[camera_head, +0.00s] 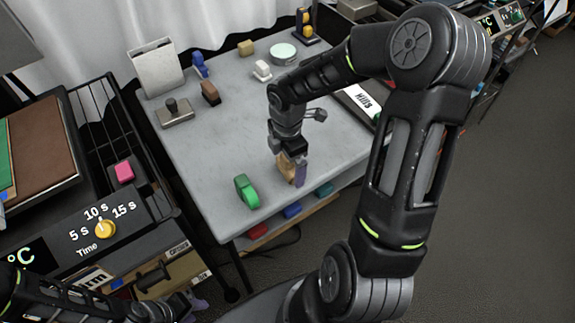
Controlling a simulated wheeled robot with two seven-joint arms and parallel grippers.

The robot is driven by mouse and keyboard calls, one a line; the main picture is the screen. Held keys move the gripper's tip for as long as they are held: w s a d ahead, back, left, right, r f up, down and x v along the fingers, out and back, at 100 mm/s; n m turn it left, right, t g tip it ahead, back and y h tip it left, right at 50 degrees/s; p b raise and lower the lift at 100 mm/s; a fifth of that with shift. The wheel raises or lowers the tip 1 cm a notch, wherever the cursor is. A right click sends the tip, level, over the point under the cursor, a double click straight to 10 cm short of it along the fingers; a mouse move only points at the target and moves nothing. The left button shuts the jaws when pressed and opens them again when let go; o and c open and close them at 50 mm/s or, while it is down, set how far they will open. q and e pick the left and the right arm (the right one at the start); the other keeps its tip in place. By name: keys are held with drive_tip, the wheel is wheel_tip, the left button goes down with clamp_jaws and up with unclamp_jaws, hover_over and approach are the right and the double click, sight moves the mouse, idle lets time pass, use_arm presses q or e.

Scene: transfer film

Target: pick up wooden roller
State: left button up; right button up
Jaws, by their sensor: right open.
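A tan, rounded thing that looks like the wooden roller (285,168) stands on the grey table near its front edge. My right gripper (293,172) points down right at it, with a purple fingertip on its right side. The jaws are open. The other finger is mostly hidden, so I cannot tell whether either finger touches the roller. My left gripper (190,306) is low at the bottom left, in front of the cabinet and away from the table; its jaw opening is too unclear to read.
A green tape-dispenser-like object (246,191) stands left of the roller. A brown block (210,92), a metal plate with a knob (175,111), a blue figure (199,65) and a round pale dish (283,53) sit farther back. Table space left of centre is clear.

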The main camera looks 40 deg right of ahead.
idle(0.5)
drive_tip(key=c, duration=1.5)
